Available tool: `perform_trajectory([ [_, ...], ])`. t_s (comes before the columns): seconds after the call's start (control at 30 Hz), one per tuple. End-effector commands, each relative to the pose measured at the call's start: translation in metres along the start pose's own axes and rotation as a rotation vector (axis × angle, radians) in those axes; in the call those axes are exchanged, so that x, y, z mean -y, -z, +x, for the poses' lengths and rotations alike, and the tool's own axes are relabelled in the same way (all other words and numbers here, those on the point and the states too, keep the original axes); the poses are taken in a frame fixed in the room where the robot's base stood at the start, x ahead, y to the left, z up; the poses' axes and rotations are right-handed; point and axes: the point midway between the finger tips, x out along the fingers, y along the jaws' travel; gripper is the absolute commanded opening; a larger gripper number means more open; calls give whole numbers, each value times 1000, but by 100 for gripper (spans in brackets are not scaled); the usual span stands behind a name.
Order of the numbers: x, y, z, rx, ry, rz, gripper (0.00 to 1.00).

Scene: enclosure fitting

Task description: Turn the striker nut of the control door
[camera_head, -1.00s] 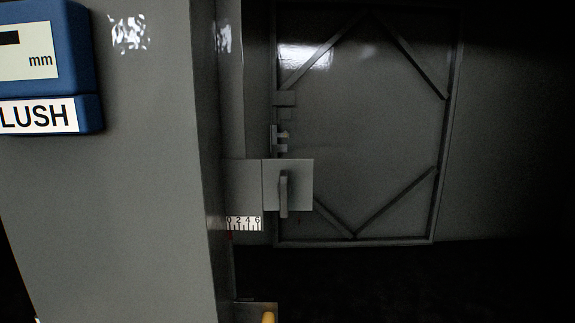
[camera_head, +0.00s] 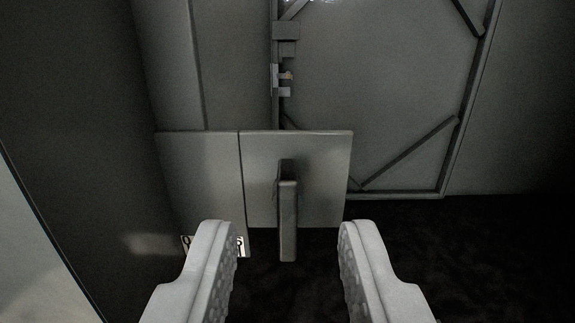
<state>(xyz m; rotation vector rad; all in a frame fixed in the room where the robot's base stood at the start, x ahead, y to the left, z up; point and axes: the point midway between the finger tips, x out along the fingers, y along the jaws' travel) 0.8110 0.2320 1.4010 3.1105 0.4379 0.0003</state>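My gripper (camera_head: 287,228) is open, with one pale finger on each side at the bottom of the view. A grey vertical bar (camera_head: 288,215) stands out from a square grey plate (camera_head: 327,155). The bar shows in the gap between my fingers, touching neither; its depth relative to the fingertips is hard to tell. The plate lies beside another grey plate (camera_head: 200,175) on the left. Further back is a grey door panel (camera_head: 375,85) with diagonal braces. A small brass-coloured piece (camera_head: 288,76) sits on a bracket at its left edge. I cannot tell which part is the striker nut.
A grey wall or post (camera_head: 75,120) fills the left side. A white scale (camera_head: 240,246) with dark marks is partly hidden behind my left finger. The area below and right of the plates is dark and looks open.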

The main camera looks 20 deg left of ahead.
Motion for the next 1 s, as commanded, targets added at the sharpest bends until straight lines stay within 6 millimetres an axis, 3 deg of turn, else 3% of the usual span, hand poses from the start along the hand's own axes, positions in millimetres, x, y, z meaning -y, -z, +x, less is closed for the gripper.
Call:
perform_trajectory([
  [0.23, 0, -1, 25, 1, 0, 1, 32],
  [0.67, 0, 0, 30, 0, 0, 1, 32],
  [0.83, 0, 0, 30, 0, 0, 1, 1],
  [1.0, 0, 0, 30, 0, 0, 0, 0],
])
